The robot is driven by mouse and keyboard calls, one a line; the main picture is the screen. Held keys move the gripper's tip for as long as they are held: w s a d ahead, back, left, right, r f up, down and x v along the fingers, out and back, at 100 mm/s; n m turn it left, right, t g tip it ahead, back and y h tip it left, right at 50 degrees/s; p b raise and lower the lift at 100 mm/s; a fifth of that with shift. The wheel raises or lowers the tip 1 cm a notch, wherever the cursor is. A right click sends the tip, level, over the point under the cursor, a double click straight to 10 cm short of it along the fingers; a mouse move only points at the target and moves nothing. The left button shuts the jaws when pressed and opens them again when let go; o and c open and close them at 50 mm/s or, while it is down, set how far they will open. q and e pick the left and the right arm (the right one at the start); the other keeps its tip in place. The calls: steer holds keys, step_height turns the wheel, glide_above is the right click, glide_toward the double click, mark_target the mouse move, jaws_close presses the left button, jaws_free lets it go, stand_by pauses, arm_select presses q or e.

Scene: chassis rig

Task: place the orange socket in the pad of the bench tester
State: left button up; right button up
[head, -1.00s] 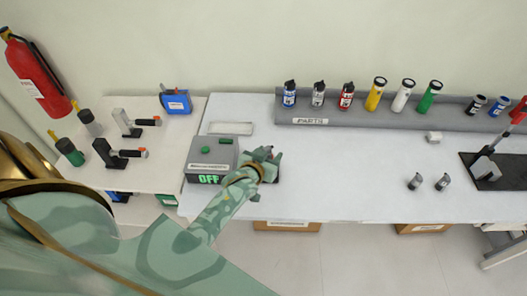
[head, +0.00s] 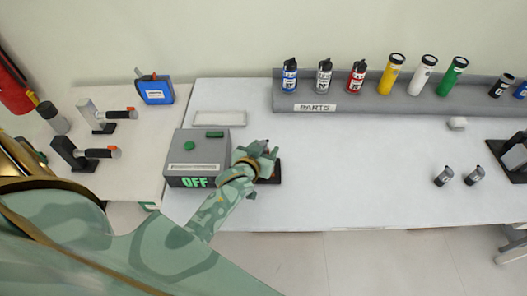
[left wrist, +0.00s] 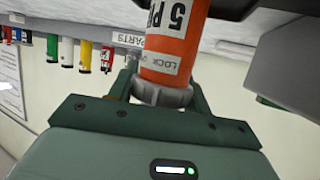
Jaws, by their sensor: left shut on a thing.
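The orange socket (left wrist: 172,50) is a labelled orange cylinder with a grey collar, large in the left wrist view. My left gripper (left wrist: 162,92) is shut on it around the collar end. The socket's far end meets or overlaps a dark part at the top edge; I cannot tell whether they touch. In the head view my left gripper (head: 262,158) is just right of the bench tester (head: 200,145), a grey box with green buttons and a green OFF display. The dark pad (head: 271,178) shows partly behind the gripper, which mostly hides the socket there. My right gripper is not in view.
A grey parts rack (head: 400,100) with cans and coloured cylinders runs along the back. Two small grey cylinders (head: 444,176) stand at the right. A side table (head: 130,175) at the left holds tools and a blue device (head: 156,90). The bench middle (head: 350,170) is clear.

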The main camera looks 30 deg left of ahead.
arm_select(q)
steer(key=shift+s+d+r, duration=0.1)
steer(key=shift+r, duration=0.1)
steer(key=shift+f, duration=0.1)
steer(key=o, duration=1.5)
steer(key=shift+f, duration=0.1)
steer(key=shift+s+r, duration=0.15)
steer(key=shift+r, duration=0.1)
steer(key=shift+p+v, duration=1.25)
steer(key=shift+v, duration=4.6)
